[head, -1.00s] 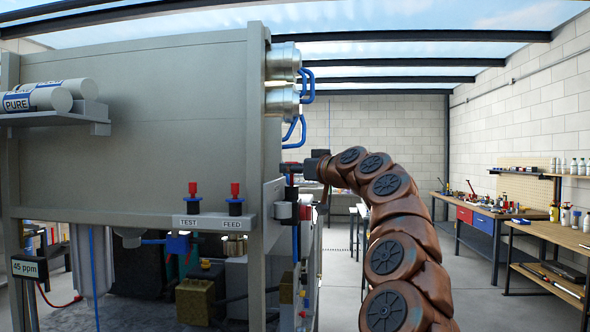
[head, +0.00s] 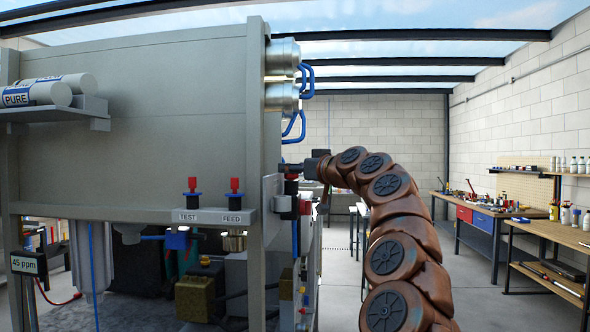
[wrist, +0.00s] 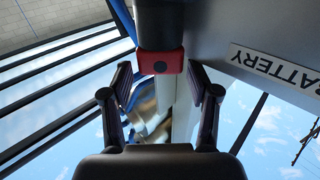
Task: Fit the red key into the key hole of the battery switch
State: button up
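My gripper (head: 292,168) is at the right side of the grey cabinet, just above the switch area. In the wrist view my gripper (wrist: 160,80) is open, its two dark fingers apart. A red piece with a small round hole, likely the red key (wrist: 160,62), lies between the fingertips with a gap on each side. It joins a dark block beyond it. The key hole cannot be made out.
A grey and red fitting (head: 305,208) sits below my gripper on the cabinet's side. Blue pipes (head: 295,127) and metal cylinders (head: 282,55) stand above it. Two red-topped valves (head: 234,190) are on the cabinet front. The floor to the right is clear up to the workbenches (head: 495,225).

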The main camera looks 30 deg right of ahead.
jog(key=shift+o, duration=0.3)
jog(key=shift+a+f, duration=0.1)
jog(key=shift+f, duration=0.15)
jog(key=shift+s, duration=0.15)
jog(key=shift+s+f, duration=0.1)
jog(key=shift+s, duration=0.4)
jog(key=s+d, duration=0.1)
jog(key=s, duration=0.9)
jog(key=shift+s+r, duration=0.3)
jog(key=shift+s, duration=0.15)
